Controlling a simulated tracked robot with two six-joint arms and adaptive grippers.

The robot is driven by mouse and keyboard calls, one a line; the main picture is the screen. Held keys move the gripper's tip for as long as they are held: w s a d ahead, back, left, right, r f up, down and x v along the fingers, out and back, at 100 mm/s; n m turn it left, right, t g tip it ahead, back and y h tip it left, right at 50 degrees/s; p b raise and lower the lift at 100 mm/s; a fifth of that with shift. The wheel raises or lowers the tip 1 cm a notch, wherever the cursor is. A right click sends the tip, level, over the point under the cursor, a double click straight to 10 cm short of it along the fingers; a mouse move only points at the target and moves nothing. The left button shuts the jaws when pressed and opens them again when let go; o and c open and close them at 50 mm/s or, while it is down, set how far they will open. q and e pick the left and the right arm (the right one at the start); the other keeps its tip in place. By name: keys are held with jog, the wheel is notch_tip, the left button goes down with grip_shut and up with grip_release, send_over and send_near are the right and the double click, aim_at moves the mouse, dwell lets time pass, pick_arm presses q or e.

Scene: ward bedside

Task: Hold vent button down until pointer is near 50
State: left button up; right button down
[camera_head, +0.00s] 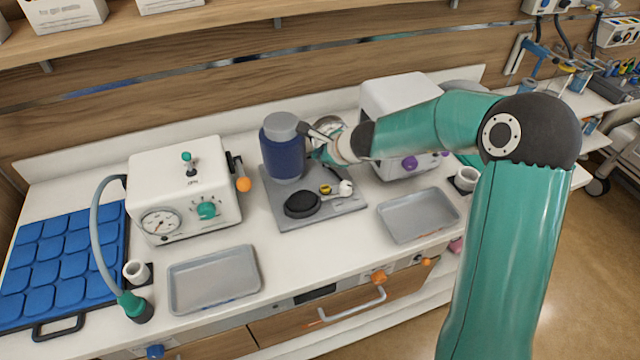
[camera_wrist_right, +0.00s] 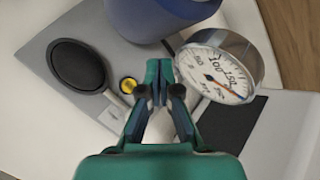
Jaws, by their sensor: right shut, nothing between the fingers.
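The small yellow button (camera_head: 325,189), likely the vent button, sits on the grey base plate (camera_head: 288,218) in front of the blue canister (camera_head: 283,155). In the right wrist view the yellow button (camera_wrist_right: 128,85) shows uncovered, just left of the fingertips. The round gauge (camera_head: 329,124) stands behind my gripper, partly hidden; in the wrist view the gauge (camera_wrist_right: 222,68) shows 100 and 150 and an orange-red pointer, its exact reading too small to tell. My right gripper (camera_head: 318,154) is shut and empty beside the canister; it also shows in the wrist view (camera_wrist_right: 159,78).
A black round pad (camera_head: 302,204) lies beside the button. A white machine with a dial (camera_head: 185,190) stands left, another white box (camera_head: 400,105) right. Grey trays (camera_head: 214,280) and (camera_head: 418,214) lie at the front. My right arm crosses the right side.

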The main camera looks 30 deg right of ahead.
aim_at(326, 189)
jog(key=f+b, duration=0.4)
jog(key=f, duration=0.1)
jog(key=s+d+f+b, duration=0.1)
jog(key=f+b, duration=0.1)
jog(key=b, duration=0.1)
jog(key=shift+f, duration=0.35)
jog(key=shift+f+b, duration=0.55)
jog(key=shift+b, duration=0.1)
jog(key=shift+f, duration=0.1)
dwell(0.8)
jog(key=shift+f+b, duration=0.25)
jog(key=shift+b, duration=0.15)
jog(key=shift+f+b, duration=0.35)
jog(key=shift+f, duration=0.05)
dwell(4.5)
